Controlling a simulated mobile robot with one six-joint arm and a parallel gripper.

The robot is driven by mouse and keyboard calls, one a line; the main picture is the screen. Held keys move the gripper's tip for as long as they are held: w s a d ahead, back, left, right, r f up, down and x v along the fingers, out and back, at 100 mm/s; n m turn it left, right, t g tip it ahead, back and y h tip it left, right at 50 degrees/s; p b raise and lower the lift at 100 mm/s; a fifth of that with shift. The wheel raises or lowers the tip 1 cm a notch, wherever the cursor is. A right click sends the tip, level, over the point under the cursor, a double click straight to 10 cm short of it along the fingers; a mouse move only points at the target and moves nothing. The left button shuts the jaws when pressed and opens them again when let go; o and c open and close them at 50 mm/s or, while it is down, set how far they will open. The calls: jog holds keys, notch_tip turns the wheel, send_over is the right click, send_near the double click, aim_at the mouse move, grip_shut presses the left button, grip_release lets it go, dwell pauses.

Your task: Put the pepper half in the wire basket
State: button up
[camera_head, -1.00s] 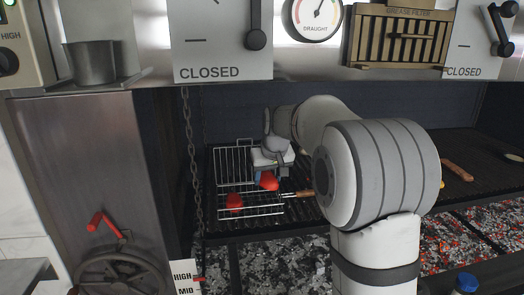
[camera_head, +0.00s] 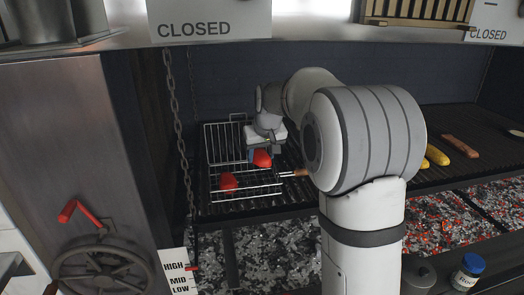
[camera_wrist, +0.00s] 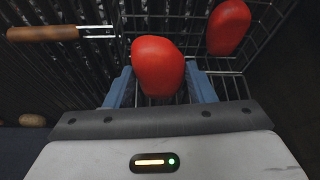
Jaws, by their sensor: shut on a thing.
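My gripper (camera_wrist: 160,92) is shut on a red pepper half (camera_wrist: 158,64), its blue fingers on either side of it. In the head view this pepper half (camera_head: 262,158) hangs at the gripper, over the wire basket (camera_head: 231,140). The basket lies open on the grill with its mesh lid standing up at the back. A second red pepper half (camera_head: 229,181) lies in the left front part of the basket; it also shows at the upper right of the wrist view (camera_wrist: 228,26). How far the held pepper is above the basket floor I cannot tell.
The basket's wooden handle (camera_head: 301,173) points right toward my arm. A chain (camera_head: 181,140) hangs left of the basket. Yellow corn (camera_head: 455,146) and a sausage (camera_head: 461,146) lie on the grate at the right. Coals glow below.

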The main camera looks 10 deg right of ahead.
jog(key=shift+f+b, duration=2.15)
jog(key=shift+f, duration=1.35)
jog(key=o, duration=1)
jog(key=shift+o, duration=0.2)
jog(key=shift+r, duration=0.15)
notch_tip(320, 180, up, 9)
jog(key=p, duration=0.6)
jog(key=s+f, duration=0.2)
jog(key=s, duration=1.5)
jog(key=s+f+m+g, duration=0.1)
jog(key=s+f, duration=0.2)
jog(key=s, duration=1.5)
jog(key=shift+f+b, duration=0.3)
jog(key=shift+b, duration=0.05)
